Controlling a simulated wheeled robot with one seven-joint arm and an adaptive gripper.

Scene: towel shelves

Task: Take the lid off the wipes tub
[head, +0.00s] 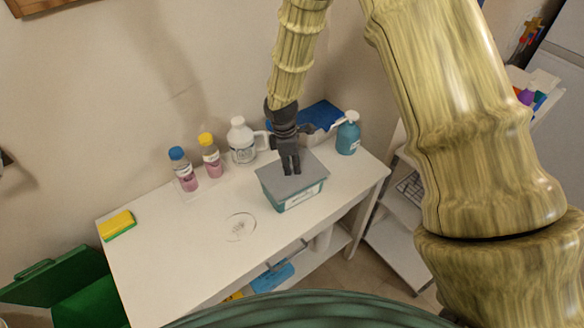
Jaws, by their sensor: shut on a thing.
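The wipes tub (291,200) is a teal box with a white label on its front, standing on the white table. Its flat grey lid (279,185) sits on top of it. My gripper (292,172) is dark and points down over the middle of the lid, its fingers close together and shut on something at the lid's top. The fingers hide the spot they grip, so a handle there cannot be made out. The lid appears level on the tub, and I cannot tell whether there is a gap under it.
Behind the tub stand a white jug (241,142), a blue pump bottle (348,134) and a blue cloth (320,114). Two pink bottles, blue-capped (183,170) and yellow-capped (211,157), stand left. A yellow sponge (117,224) lies at the table's (170,255) left end. The front left is mostly clear.

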